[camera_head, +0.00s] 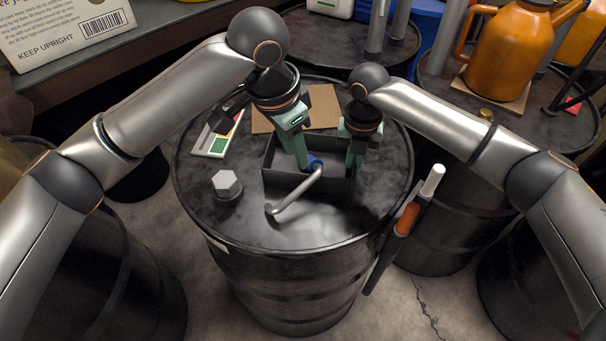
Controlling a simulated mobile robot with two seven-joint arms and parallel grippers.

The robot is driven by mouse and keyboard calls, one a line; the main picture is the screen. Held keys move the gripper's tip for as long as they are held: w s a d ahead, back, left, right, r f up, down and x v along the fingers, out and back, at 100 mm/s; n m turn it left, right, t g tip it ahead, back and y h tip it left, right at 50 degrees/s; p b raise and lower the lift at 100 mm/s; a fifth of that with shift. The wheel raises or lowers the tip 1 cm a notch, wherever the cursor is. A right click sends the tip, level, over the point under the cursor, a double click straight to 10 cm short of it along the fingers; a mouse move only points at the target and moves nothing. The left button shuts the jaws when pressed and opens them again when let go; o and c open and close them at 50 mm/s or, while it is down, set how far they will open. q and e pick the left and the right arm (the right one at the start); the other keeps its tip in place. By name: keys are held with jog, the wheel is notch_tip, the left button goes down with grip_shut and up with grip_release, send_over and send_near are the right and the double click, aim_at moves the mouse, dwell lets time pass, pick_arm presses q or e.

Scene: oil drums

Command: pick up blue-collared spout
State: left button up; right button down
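The blue-collared spout is a grey bent metal tube (297,191) with a blue collar (316,163) at its upper end. The collar is at the dark open tray (284,183) on the middle drum. The tube passes over the tray's front wall, and its bent tip is over the drum top in front. My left gripper (303,165) points down into the tray, with its green fingers right beside the collar. Whether they grip it is unclear. My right gripper (354,164) points down at the tray's right end, apart from the collar. Its finger gap is hidden.
On the drum top (325,222) are a hexagonal-headed piece (227,184) front left, a white-and-green card (217,145) and cardboard (322,107) behind. A holder with an orange-and-white tool (408,215) hangs at the right rim. An orange jug (505,52) stands back right. The front drum top is clear.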

aim_at(303, 184)
pick_arm(q)
jog(key=shift+g+y, duration=0.3)
jog(key=f, duration=0.6)
jog(key=shift+s+d+f, duration=0.1)
jog(key=shift+s+d, duration=0.15)
jog(key=f, duration=0.3)
jog(key=d+f, duration=0.1)
jog(key=f, duration=0.1)
jog(key=shift+w, duration=0.4)
jog(key=shift+r, duration=0.1)
jog(key=shift+c, duration=0.3)
grip_shut()
